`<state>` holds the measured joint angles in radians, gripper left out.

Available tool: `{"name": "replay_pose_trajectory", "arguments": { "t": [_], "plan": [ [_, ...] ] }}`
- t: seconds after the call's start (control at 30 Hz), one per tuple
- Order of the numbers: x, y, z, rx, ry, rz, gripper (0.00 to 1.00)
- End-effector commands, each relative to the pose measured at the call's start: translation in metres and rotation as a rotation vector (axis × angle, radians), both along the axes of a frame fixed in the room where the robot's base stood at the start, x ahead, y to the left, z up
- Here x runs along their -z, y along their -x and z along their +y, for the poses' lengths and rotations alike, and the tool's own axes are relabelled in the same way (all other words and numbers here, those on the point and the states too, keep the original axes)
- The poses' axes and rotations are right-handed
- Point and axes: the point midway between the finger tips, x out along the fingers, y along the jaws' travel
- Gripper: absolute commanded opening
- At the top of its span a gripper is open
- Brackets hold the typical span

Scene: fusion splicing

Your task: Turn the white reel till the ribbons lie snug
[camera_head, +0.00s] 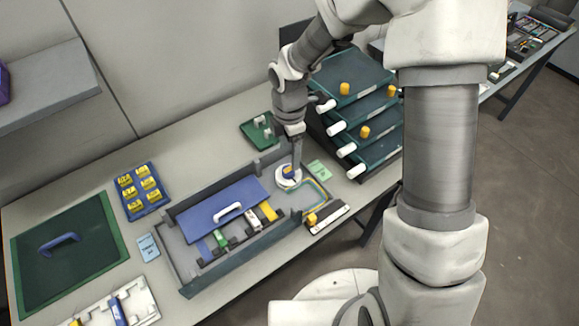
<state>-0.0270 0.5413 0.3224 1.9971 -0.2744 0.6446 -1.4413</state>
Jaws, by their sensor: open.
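The white reel (287,182) stands at the right end of the grey tray, with a small blue part on its top. My gripper (294,167) points down right over the reel. Its fingertips are at or just above the blue part; whether they touch it I cannot tell. The jaws are open. Thin coloured ribbons (318,190), yellow and blue-green, curve around to the right of the reel on the tray floor. How tightly they lie is too small to tell.
The grey tray (228,262) holds a blue lid with a white handle (228,213). Stacked green drawers (350,95) stand close to the right of my arm. A blue box of yellow pieces (142,190) and a green panel (70,250) lie left.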

Motion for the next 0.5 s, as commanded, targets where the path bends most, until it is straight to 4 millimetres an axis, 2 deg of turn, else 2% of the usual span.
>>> {"name": "replay_pose_trajectory", "arguments": {
  "t": [0.03,0.2,0.3,0.5],
  "plan": [
    [0.014,0.001,0.0,-0.002,0.002,0.005,0.74],
    [0.043,0.001,0.0,-0.002,0.001,0.003,0.74],
    [0.054,0.001,0.0,-0.001,0.001,0.002,0.74],
    [0.064,0.0,0.0,0.0,0.0,0.001,0.74]
  ]
}}
